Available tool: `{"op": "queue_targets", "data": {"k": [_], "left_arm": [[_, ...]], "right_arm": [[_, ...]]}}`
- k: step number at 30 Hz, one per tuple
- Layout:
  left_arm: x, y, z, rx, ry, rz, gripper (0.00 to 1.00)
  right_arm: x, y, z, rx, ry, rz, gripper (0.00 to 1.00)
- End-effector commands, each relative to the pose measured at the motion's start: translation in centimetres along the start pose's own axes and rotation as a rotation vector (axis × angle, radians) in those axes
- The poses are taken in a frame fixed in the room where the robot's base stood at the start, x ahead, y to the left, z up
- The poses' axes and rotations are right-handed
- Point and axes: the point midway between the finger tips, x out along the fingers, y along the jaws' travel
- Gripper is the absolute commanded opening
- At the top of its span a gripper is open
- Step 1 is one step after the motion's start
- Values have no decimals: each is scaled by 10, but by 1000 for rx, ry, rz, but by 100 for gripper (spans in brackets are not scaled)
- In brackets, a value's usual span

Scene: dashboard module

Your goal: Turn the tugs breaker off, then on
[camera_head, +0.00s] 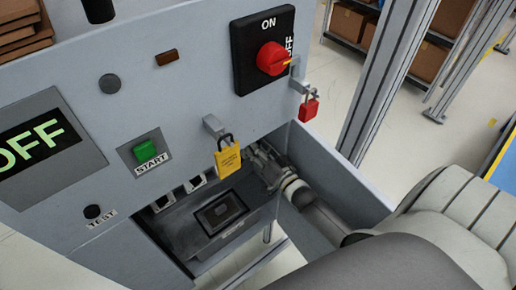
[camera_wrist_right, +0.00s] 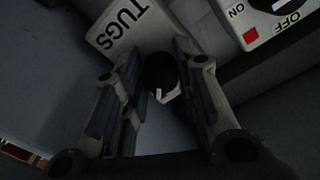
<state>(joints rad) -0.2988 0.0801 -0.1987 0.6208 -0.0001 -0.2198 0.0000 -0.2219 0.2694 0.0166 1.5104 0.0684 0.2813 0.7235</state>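My right gripper (camera_head: 262,160) reaches in under the panel, just right of the yellow padlock, and is partly hidden by the panel's lower edge. In the right wrist view its two fingers (camera_wrist_right: 158,60) stand apart. Between them is a dark round knob or lever with a white tip (camera_wrist_right: 161,78), just below the white TUGS label (camera_wrist_right: 128,28). It looks like the tugs breaker; I cannot tell whether either finger touches it. The breaker's setting is not readable, and it does not show in the head view. My left gripper is not in view.
A red rotary switch (camera_head: 271,58), a red padlock (camera_head: 309,108), a yellow padlock (camera_head: 228,160) and a green START button (camera_head: 147,146) are on the panel. A display (camera_head: 43,143) reads OFF. A white ON/OFF plate (camera_wrist_right: 268,20) is close to the right finger.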

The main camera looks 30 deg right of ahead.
Motion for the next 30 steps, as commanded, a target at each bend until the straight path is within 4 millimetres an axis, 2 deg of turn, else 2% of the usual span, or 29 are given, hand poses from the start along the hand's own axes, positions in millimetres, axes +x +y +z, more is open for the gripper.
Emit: {"op": "queue_targets", "data": {"k": [1,3,4,14,30], "left_arm": [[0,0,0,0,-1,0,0],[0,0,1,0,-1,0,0],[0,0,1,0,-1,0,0],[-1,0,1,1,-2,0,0],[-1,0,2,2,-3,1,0]], "right_arm": [[0,0,0,0,0,0,14],[0,0,0,0,0,0,5],[0,0,0,0,0,0,5],[0,0,0,-63,4,-1,5],[0,2,0,-481,23,-12,5]]}}
